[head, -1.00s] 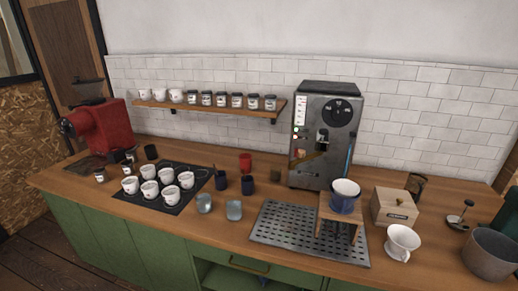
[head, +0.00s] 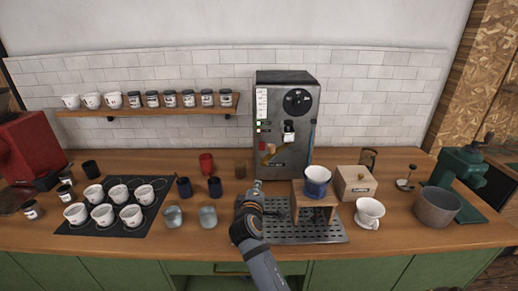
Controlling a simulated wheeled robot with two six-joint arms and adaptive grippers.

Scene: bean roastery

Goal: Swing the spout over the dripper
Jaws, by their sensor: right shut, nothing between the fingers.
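The steel machine (head: 286,100) stands against the tiled wall. A brass-coloured spout (head: 269,154) slants across its lower front, pointing down and left. A blue dripper with a white inside (head: 317,180) sits on a small wooden stand (head: 313,200), to the right of and in front of the spout. My right gripper (head: 257,186) is shut and empty, with its tips below and slightly left of the spout; a gap shows between them in the picture. My right arm hides the left part of the drip tray. My left gripper is not in view.
The perforated drip tray (head: 325,235) lies under the stand. A wooden box (head: 355,185), a white cup (head: 369,213) and a grey pot (head: 437,206) stand to the right. Two glasses (head: 208,217) and dark blue cups (head: 215,187) stand left of my gripper.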

